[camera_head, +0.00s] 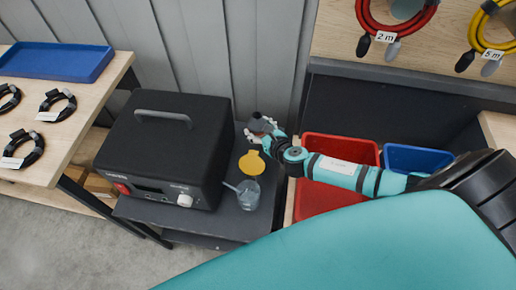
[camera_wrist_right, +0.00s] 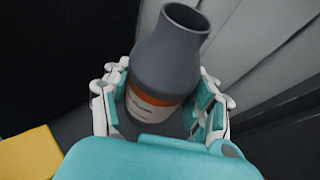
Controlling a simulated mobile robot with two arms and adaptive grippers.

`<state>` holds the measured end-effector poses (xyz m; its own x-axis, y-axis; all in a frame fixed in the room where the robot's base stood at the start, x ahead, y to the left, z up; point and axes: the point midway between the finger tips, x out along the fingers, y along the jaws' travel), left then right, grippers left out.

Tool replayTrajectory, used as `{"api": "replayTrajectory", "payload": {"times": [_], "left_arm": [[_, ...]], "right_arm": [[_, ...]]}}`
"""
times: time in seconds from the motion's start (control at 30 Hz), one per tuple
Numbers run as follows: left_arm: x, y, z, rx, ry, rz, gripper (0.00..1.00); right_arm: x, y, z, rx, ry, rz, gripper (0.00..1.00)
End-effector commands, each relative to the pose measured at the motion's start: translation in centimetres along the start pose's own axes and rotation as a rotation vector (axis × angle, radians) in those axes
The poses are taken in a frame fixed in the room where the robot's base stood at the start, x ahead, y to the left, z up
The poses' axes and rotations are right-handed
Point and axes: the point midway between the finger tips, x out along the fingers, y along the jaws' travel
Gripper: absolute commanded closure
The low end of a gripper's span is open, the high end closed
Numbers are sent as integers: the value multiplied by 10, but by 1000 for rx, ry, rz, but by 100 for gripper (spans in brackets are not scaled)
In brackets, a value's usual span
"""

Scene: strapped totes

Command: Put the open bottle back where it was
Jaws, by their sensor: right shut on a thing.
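The open bottle (camera_wrist_right: 165,62) is dark grey with an orange band and a pale label. Its mouth is uncovered. My right gripper (camera_wrist_right: 163,112) is shut around its body, with a finger on either side. In the head view the bottle (camera_head: 262,122) is small and partly hidden by the right gripper (camera_head: 264,134), at the back right of the dark stand (camera_head: 222,222). I cannot tell whether its base touches the stand. My left gripper is not in view.
A black box-shaped device (camera_head: 165,140) fills the stand's left. A yellow object (camera_head: 252,162) and a clear cup (camera_head: 248,194) with a stick are in front of the bottle. Red (camera_head: 340,148) and blue (camera_head: 415,158) bins are right. A grey wall (camera_head: 250,50) is behind.

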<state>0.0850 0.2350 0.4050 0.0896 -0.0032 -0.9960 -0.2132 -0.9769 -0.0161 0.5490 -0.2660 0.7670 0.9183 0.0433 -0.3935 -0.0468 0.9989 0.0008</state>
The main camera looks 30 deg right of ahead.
Motion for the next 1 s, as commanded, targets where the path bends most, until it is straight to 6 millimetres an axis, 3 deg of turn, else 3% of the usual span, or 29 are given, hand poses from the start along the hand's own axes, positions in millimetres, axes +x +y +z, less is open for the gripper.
{"api": "replayTrajectory", "payload": {"times": [0.1, 0.5, 0.97, 1.0], "left_arm": [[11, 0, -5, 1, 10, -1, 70], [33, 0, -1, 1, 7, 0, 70], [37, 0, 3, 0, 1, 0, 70], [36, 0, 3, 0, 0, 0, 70]], "right_arm": [[10, 0, -23, 3, 1, -1, 84], [28, 0, -65, 2, 0, -1, 84], [31, 0, -72, 2, -1, 0, 84], [30, 0, -71, 2, 0, 0, 38]]}}
